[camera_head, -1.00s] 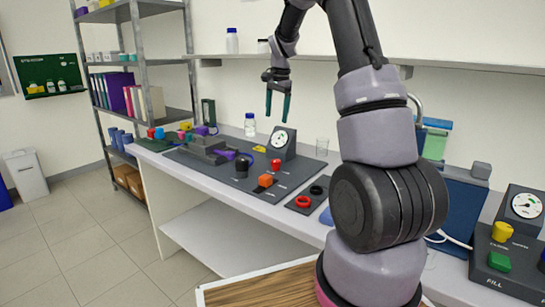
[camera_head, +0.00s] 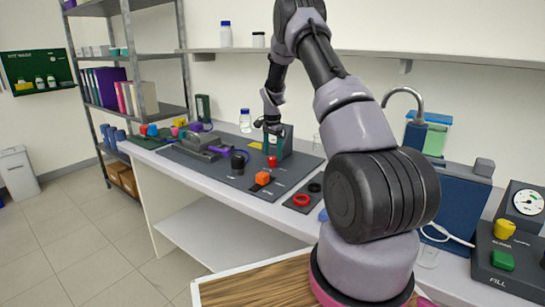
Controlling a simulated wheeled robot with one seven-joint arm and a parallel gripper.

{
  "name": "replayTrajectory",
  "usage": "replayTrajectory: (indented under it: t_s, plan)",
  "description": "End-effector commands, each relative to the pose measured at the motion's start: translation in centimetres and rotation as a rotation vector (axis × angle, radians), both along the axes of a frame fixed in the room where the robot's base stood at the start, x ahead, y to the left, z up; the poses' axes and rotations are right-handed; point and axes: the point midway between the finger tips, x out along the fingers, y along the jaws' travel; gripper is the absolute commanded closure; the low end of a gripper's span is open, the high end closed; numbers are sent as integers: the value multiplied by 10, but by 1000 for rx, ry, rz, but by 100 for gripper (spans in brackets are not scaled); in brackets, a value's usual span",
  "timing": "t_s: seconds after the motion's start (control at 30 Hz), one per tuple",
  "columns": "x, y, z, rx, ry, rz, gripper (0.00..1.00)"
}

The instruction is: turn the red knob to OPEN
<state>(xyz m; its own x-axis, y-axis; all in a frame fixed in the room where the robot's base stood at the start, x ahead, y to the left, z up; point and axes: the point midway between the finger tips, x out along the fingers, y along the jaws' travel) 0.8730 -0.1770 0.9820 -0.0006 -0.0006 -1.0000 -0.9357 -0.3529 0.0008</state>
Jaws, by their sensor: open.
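The gauge on the panel is mostly hidden behind my gripper. The knob's labels are too small to read.
A red ring (camera_head: 302,200) and a black ring lie on a small dark plate to the right. Grey and purple rig parts (camera_head: 205,147) stand left of the knobs. A second gauge panel (camera_head: 510,245) is at far right.

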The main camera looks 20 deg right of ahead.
Motion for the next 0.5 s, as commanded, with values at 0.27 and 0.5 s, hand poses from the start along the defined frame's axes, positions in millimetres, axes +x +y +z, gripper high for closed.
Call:
replayTrajectory:
  t_s: [0.27,0.5]
  plan:
    - [0,0,-18,0,-1,0,17]
    - [0,0,-18,0,-1,0,24]
